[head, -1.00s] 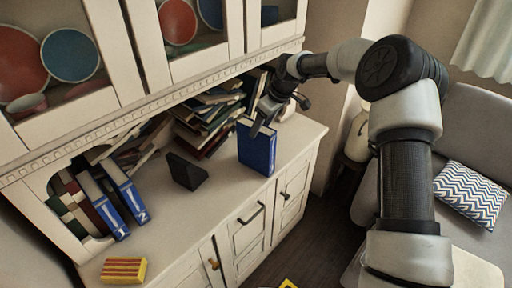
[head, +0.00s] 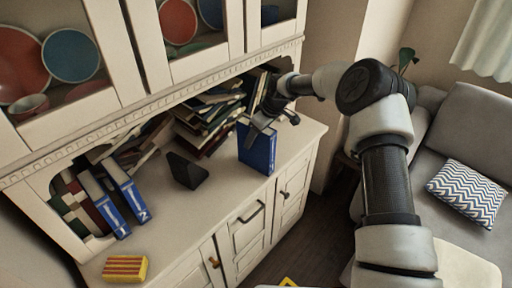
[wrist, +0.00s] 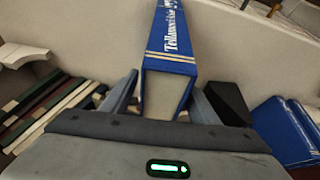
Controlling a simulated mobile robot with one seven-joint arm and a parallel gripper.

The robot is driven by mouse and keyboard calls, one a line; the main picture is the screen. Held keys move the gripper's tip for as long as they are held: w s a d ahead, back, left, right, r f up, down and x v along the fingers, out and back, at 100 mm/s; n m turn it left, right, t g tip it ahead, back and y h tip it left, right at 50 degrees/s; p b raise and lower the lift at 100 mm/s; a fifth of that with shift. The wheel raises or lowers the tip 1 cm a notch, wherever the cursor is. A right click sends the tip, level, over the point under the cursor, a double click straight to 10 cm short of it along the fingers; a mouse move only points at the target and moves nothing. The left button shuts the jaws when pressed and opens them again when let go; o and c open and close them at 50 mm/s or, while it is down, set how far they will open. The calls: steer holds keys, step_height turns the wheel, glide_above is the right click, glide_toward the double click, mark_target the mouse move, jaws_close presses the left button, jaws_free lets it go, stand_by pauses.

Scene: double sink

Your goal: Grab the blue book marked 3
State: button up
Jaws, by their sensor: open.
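A blue book (head: 257,149) stands upright on the cabinet's counter near its right end; I cannot read a number on it. It also shows in the wrist view (wrist: 171,60), with its spine lettering and its pale page edge. My gripper (head: 262,126) is at the top of this book. In the wrist view my gripper (wrist: 160,100) is open, with one finger on each side of the book's near end. I cannot tell whether the fingers touch it. Two more blue books, marked 1 (head: 102,204) and 2 (head: 127,191), lean at the left.
A black wedge-shaped stand (head: 187,171) is on the counter left of the upright book. A messy pile of books (head: 208,115) lies behind, under the upper cabinet (head: 150,95). A yellow and red striped block (head: 125,268) is at the front left.

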steer(key=shift+f+b, duration=0.25)
steer(key=shift+b, duration=0.1)
steer(key=shift+c, duration=0.2)
jaws_close()
stand_by(0.4)
steer(key=shift+r, duration=0.1)
